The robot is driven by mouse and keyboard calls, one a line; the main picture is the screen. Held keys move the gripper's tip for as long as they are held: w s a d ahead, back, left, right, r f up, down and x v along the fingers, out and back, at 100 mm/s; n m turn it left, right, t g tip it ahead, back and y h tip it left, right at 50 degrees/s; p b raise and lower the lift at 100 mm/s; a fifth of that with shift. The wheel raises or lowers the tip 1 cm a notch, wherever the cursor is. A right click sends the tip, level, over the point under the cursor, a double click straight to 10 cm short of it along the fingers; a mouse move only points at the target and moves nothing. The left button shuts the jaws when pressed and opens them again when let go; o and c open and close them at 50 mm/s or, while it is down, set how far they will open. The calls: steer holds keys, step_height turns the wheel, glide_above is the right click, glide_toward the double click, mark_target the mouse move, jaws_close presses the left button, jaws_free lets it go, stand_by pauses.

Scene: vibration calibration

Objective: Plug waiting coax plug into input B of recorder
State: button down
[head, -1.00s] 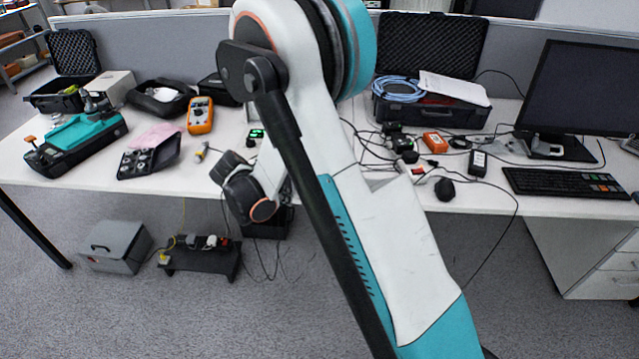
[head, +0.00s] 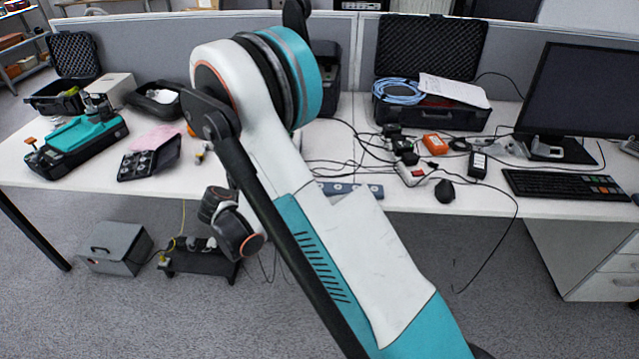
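My arm (head: 330,235) crosses the middle of the head view and covers part of the bench. Its dark joints (head: 235,230) hang in front of the bench's front edge. My gripper cannot be made out. I cannot pick out the coax plug or a recorder with an input B for sure. A blue-grey strip with several round spots (head: 352,189) lies at the bench's front edge, partly behind my arm; I cannot tell what it is. Several black cables (head: 345,165) run behind my arm towards small devices on the right.
The white bench (head: 90,190) also carries a teal-topped case (head: 85,140), a black tray with round parts (head: 150,158), an orange box (head: 435,143), an open black case (head: 430,112), a keyboard (head: 565,184) and a monitor (head: 580,90). A grey box (head: 115,247) stands on the floor.

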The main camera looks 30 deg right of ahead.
steer(key=shift+w+d, duration=0.55)
steer(key=shift+w, duration=0.25)
stand_by(2.9)
steer(key=shift+s+d+r+m+t+y, duration=0.2)
steer(key=shift+d+m+t+y, duration=0.1)
steer(key=shift+m+y, duration=0.4)
steer(key=shift+a+t+y, duration=0.1)
steer(key=shift+t+y, duration=0.3)
steer(key=shift+y, duration=0.2)
steer(key=shift+f, duration=0.1)
steer(key=shift+s+d+m+t+y, duration=0.15)
steer(key=shift+d+m+t+y, duration=0.15)
steer(key=shift+m+t+y, duration=0.6)
steer(key=shift+m+y, duration=0.2)
steer(key=shift+y, duration=0.2)
